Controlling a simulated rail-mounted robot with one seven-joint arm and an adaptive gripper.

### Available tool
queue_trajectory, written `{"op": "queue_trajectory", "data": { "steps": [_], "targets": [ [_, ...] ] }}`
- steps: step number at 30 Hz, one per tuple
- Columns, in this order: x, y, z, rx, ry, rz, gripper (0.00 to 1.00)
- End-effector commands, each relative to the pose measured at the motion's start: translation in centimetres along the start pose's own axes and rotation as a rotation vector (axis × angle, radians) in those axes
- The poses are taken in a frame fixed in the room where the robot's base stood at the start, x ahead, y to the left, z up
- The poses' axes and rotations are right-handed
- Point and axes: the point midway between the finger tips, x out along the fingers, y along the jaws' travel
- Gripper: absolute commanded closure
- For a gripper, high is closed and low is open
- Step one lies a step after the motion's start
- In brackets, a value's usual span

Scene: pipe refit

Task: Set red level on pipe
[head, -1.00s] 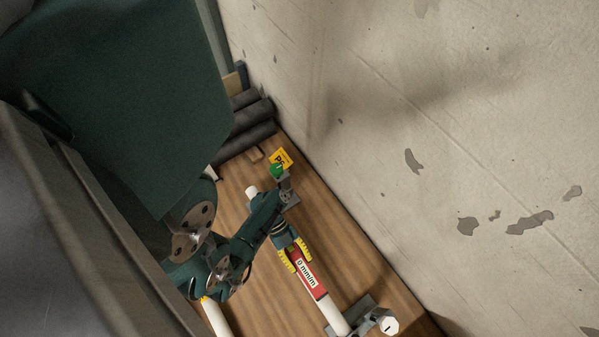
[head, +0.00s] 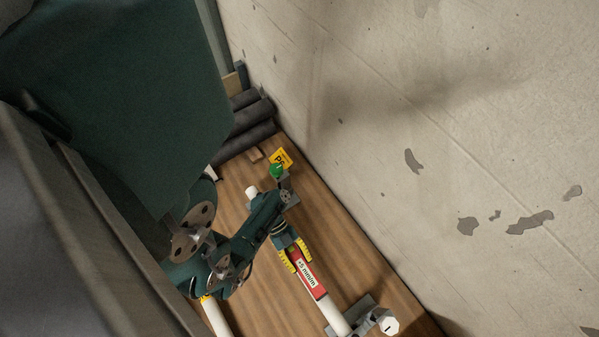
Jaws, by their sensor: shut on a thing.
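The red level (head: 310,278) lies along the white pipe (head: 335,317) in the head view, its white display facing up and reading about "+5 mm/m". My gripper (head: 296,257) is at the level's upper end, with yellow-marked fingers on either side, shut on it. The level covers part of the pipe, and my arm hides the stretch above. Whether the level fully touches the pipe cannot be told.
A grey bracket (head: 352,311) holds the pipe's lower end. A green knob (head: 277,171) and a yellow tag (head: 281,158) are near its upper end. Dark rolls (head: 247,130) lie at the back. The concrete wall (head: 450,130) bounds the right side; wooden floor (head: 345,255) lies between.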

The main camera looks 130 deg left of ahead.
Motion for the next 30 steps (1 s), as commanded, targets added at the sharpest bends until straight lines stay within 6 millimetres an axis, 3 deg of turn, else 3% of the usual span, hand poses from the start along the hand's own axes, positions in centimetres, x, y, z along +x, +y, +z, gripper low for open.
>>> {"op": "queue_trajectory", "data": {
  "steps": [6,7,10,21,30],
  "targets": [
    [0.0,0.0,0.1,-0.001,-0.004,0.0,0.98],
    [0.0,0.0,0.1,-0.001,-0.004,0.0,0.52],
    [0.0,0.0,0.1,-0.001,-0.003,0.0,0.32],
    [-0.5,-0.1,0.1,-0.001,-0.004,-0.004,0.3],
    [-6.4,0.0,0.2,-0.004,-0.003,-0.004,0.3]
  ]
}}
